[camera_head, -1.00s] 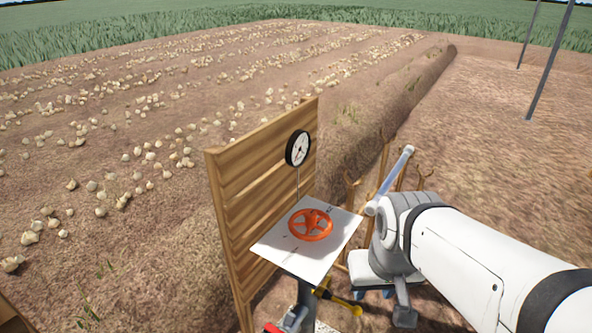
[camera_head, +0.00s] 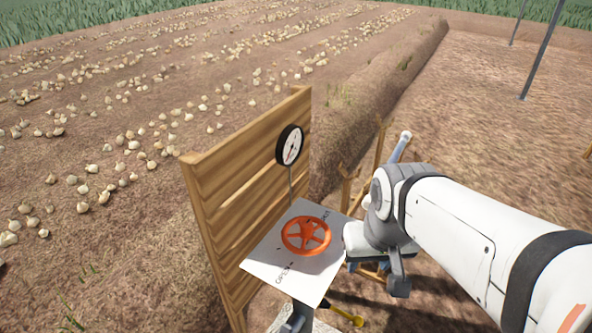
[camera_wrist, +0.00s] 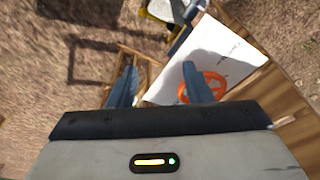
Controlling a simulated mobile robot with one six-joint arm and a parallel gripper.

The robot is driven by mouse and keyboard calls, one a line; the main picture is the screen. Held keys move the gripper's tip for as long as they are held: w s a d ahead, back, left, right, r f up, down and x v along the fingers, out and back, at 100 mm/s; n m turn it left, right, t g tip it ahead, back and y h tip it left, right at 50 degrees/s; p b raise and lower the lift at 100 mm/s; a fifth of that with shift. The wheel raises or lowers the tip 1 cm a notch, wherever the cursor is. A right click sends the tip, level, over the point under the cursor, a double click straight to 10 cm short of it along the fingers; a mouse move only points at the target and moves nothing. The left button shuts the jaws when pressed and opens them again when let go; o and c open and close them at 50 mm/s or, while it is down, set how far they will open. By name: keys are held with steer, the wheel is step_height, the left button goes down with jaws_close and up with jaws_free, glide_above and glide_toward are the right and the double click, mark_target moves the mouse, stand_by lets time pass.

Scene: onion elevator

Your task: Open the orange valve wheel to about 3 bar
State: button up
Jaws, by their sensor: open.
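The orange valve wheel (camera_head: 306,236) lies flat on a white plate (camera_head: 262,262) with dark lettering, in front of a wooden board. A round gauge (camera_head: 290,145) with a black rim and white face is on the board above it; its needle is too small to read. In the wrist view the wheel (camera_wrist: 212,84) is partly hidden behind the right finger. My gripper (camera_wrist: 160,82) is open and empty, with one finger over the wheel's side and the other beyond the plate's edge. In the head view it is right of the plate, apart from the wheel.
The wooden board (camera_head: 240,190) stands upright behind and left of the plate. A wooden frame with a blue pole (camera_head: 400,146) stands behind my arm. A yellow-handled part (camera_head: 345,315) is below the plate. Open soil with scattered onions lies beyond.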

steer(key=shift+o, duration=0.3)
steer(key=shift+m+g, duration=0.4)
steer(key=shift+m, duration=0.1)
steer(key=w+p, duration=0.1)
steer(key=w+r+p, duration=0.1)
steer(key=w, duration=0.1)
steer(key=w+a+r+p, duration=0.1)
steer(key=w, duration=0.1)
steer(key=shift+w, duration=0.15)
steer(key=m+g+p, duration=0.2)
steer(key=m+p, duration=0.1)
steer(key=p, duration=0.3)
glide_above(307, 223)
steer(key=f, duration=0.4)
steer(key=shift+s+d+f, duration=0.15)
steer(key=shift+s+f, duration=0.05)
steer(key=shift+w+f, duration=0.15)
steer(key=shift+f, duration=0.1)
step_height(307, 223, down, 8)
steer(key=shift+r+p, duration=0.1)
steer(key=shift+p, duration=0.5)
